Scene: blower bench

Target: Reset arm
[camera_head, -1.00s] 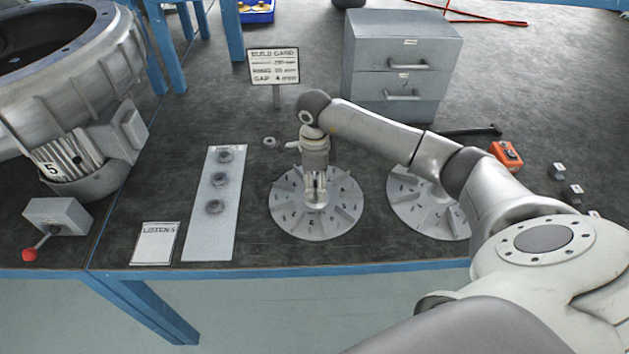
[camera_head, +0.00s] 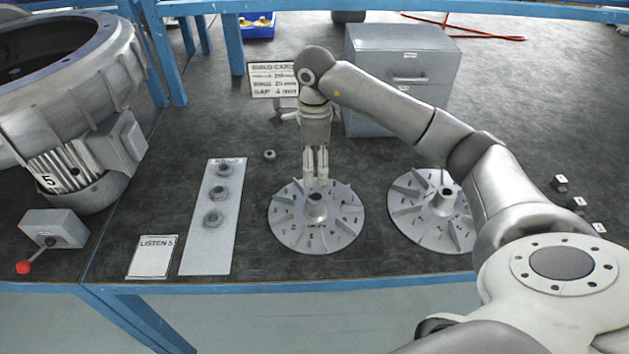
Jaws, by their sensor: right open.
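My right arm comes in from the right and reaches over the bench. My right gripper (camera_head: 316,180) points straight down, open and empty. It is above and just behind the hub of the left bladed disc (camera_head: 290,232), with its fingertips close to the hub's top; I cannot tell whether they touch. The disc lies flat on the bench with its hub (camera_head: 316,206) upright. A second bladed disc (camera_head: 408,210) lies to the right, partly hidden by my arm. My left gripper is not in view.
A plate with several rings (camera_head: 207,248) and a "LISTEN 5" card (camera_head: 152,257) lie left of the discs. A grey drawer cabinet (camera_head: 400,70) and a build card (camera_head: 272,80) stand behind. A large blower housing (camera_head: 60,90) and a red-knobbed lever box (camera_head: 55,228) are at left.

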